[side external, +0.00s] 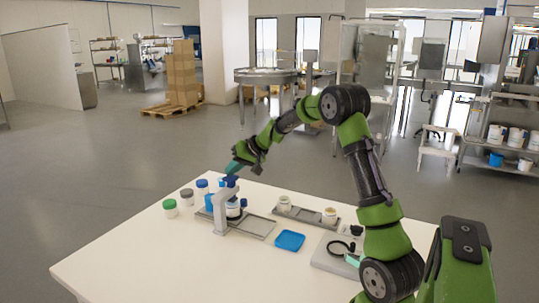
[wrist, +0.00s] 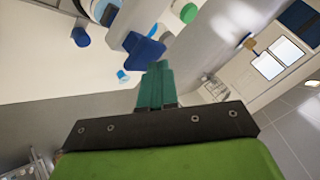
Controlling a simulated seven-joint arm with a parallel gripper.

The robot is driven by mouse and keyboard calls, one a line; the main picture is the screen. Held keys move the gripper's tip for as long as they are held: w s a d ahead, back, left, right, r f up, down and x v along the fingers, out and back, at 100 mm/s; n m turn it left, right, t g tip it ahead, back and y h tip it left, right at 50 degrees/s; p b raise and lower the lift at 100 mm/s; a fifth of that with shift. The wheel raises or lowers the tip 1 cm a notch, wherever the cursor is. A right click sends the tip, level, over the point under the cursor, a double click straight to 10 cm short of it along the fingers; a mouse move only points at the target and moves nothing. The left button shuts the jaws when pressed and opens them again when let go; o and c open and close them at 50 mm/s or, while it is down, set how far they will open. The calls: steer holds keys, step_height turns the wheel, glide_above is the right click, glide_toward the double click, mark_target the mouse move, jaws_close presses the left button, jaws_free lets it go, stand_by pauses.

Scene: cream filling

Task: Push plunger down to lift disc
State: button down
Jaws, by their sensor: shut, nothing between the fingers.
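The blue plunger top (side external: 230,181) is part of a grey dispenser stand (side external: 221,218) on the white table. My gripper (side external: 232,168) has teal fingers, is shut and empty, and is right above the plunger top. In the wrist view the shut fingertips (wrist: 157,66) show close to the blue plunger top (wrist: 145,48); I cannot tell whether they touch. A white jar with a dark band (side external: 235,209) stands at the dispenser. It is partly seen in the wrist view (wrist: 104,10). I cannot make out the disc.
Jars with green (side external: 169,203), grey (side external: 187,192) and blue (side external: 202,183) lids stand left of the dispenser. A blue tray (side external: 290,241) lies to the right. A grey tray (side external: 322,221) with white jars is behind it. A scale (side external: 338,252) is at the right. The front left of the table is clear.

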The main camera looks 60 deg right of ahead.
steer(key=shift+f, duration=0.5)
stand_by(0.3)
steer(key=shift+r, duration=0.1)
steer(key=shift+r, duration=1.35)
steer(key=shift+r, duration=0.1)
step_height(320, 180, up, 6)
steer(key=shift+f, duration=0.1)
stand_by(0.3)
